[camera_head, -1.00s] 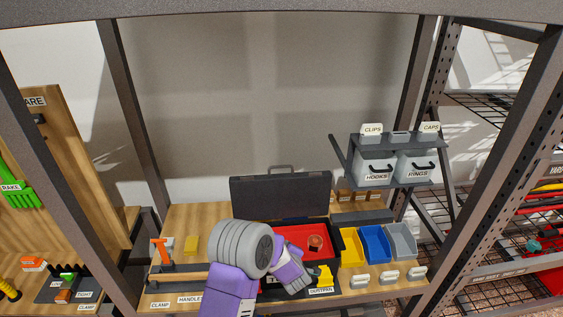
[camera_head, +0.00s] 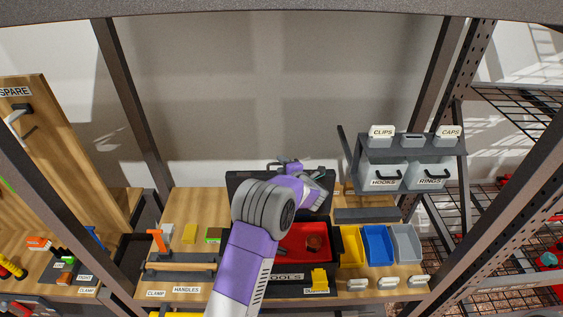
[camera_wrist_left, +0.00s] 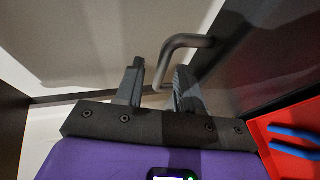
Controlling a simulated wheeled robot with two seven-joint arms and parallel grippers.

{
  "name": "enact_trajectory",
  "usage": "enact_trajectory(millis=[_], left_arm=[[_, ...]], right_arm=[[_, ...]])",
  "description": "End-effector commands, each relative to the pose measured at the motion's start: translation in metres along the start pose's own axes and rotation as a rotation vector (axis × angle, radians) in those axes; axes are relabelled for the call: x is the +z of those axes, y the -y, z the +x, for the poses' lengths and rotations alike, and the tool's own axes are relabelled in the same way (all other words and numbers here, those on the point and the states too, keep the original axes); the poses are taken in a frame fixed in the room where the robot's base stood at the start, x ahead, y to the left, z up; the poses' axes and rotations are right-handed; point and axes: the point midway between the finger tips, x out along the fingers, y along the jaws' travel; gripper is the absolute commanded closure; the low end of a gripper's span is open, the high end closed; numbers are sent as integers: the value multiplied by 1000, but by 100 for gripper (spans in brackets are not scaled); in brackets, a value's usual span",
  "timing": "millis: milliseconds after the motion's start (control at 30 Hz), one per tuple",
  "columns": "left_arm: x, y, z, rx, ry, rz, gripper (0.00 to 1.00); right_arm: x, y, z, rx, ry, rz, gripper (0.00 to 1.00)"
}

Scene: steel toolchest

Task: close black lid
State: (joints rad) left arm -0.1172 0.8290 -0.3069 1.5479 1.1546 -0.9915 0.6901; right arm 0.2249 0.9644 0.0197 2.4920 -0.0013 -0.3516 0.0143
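The black lid (camera_head: 241,179) of the toolbox stands upright and open at the back of the box, with a dark handle (camera_wrist_left: 187,41) at its edge. The box (camera_head: 297,289), labelled TOOLS, has a red tray (camera_head: 290,236) inside it. My left arm reaches across the box and hides part of the lid. In the left wrist view my left gripper (camera_wrist_left: 160,66) has its two fingers apart, and the bent handle's end shows between or just beyond them. I cannot tell whether they touch it. My right gripper is in neither view.
Yellow (camera_head: 350,247), blue (camera_head: 377,245) and grey (camera_head: 406,244) bins stand right of the box. A rack labelled HOOKS and RINGS (camera_head: 407,172) stands behind right. Steel shelf posts frame both sides.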

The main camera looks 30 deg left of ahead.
Motion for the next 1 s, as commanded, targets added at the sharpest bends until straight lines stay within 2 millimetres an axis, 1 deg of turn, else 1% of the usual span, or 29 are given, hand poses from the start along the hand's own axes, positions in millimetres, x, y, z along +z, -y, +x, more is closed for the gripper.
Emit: enact_trajectory(millis=[33, 100, 200, 467, 567, 733, 1000], left_arm=[[0, 0, 6, 0, -1, 1, 62], [0, 0, 12, 0, 0, 1, 62], [0, 0, 18, 0, 1, 1, 62], [0, 0, 19, 0, 2, 2, 62], [1, 0, 19, 0, 2, 2, 74], [1, 0, 19, 0, 2, 2, 100], [0, 0, 19, 0, 2, 2, 100]], right_arm=[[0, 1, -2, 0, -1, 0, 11], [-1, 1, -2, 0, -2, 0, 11], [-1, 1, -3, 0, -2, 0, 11], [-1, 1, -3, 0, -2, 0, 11], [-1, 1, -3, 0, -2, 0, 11], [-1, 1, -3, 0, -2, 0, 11], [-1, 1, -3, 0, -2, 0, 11]])
